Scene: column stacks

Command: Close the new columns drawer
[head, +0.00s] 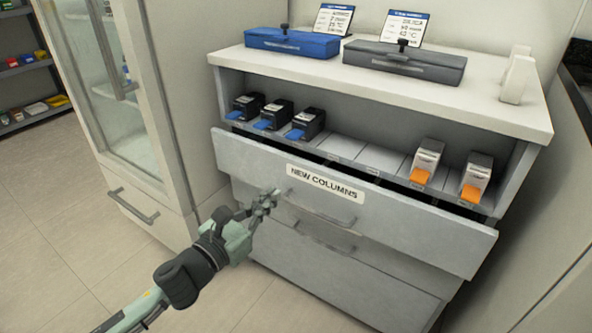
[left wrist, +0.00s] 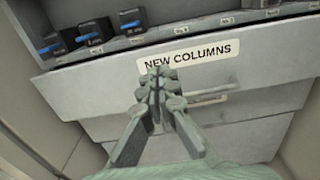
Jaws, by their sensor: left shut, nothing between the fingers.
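The new columns drawer (head: 405,218) is a grey front with a "NEW COLUMNS" label (head: 325,183) and a bar handle. It stands out from the cabinet, with a dark gap along its top edge, so it is partly open. My left gripper (head: 268,197) is shut and empty, close to the drawer front, left of and below the label. In the left wrist view the shut fingers (left wrist: 160,75) overlap the lower edge of the label (left wrist: 190,55). I cannot tell whether they touch the drawer. My right gripper is not in view.
Several dark and white column blocks with blue or orange tabs stand on the shelf (head: 365,153) above. A blue box (head: 292,43) and a grey box (head: 405,62) lie on the cabinet top. A glass-door cabinet (head: 125,130) stands at left. Floor (head: 60,230) is clear at left.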

